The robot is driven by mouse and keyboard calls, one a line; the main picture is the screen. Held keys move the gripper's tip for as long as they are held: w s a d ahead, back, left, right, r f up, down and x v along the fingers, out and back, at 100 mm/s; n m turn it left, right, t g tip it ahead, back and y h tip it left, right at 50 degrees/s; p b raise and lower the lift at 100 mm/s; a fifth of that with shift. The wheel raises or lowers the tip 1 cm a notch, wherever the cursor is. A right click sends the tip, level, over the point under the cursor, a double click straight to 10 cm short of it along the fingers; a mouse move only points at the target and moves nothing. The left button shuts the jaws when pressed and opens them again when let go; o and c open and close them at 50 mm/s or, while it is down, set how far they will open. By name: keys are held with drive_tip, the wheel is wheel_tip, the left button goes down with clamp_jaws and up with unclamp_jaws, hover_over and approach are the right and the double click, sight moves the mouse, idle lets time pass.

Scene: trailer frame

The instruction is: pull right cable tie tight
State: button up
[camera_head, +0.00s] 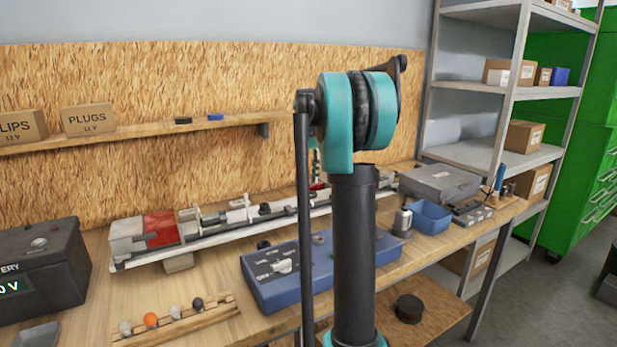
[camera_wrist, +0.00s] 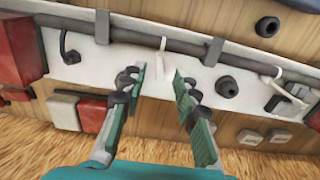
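In the wrist view, my gripper (camera_wrist: 155,82) is open, its two fingers apart with nothing held between them. A dark cable (camera_wrist: 140,37) runs across a pale frame panel and through grey clips. One white cable tie (camera_wrist: 163,46) stands at the cable just beyond the gap between my fingertips. A second white tie (camera_wrist: 280,77) lies slanted farther right, beside a dark knob. I cannot tell from this view whether either tie is tight. In the head view, the trailer frame (camera_head: 190,246) lies along the bench; my arm hides the gripper and part of the frame.
A blue switch box (camera_head: 280,290) stands in front of the frame. A wooden rack (camera_head: 190,326) with several small balls is at the front left, near a battery (camera_head: 50,265). A blue bin (camera_head: 432,216) and grey case (camera_head: 440,181) are at the right.

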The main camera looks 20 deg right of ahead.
wheel_tip(320, 180, up, 12)
idle(0.6)
idle(0.4)
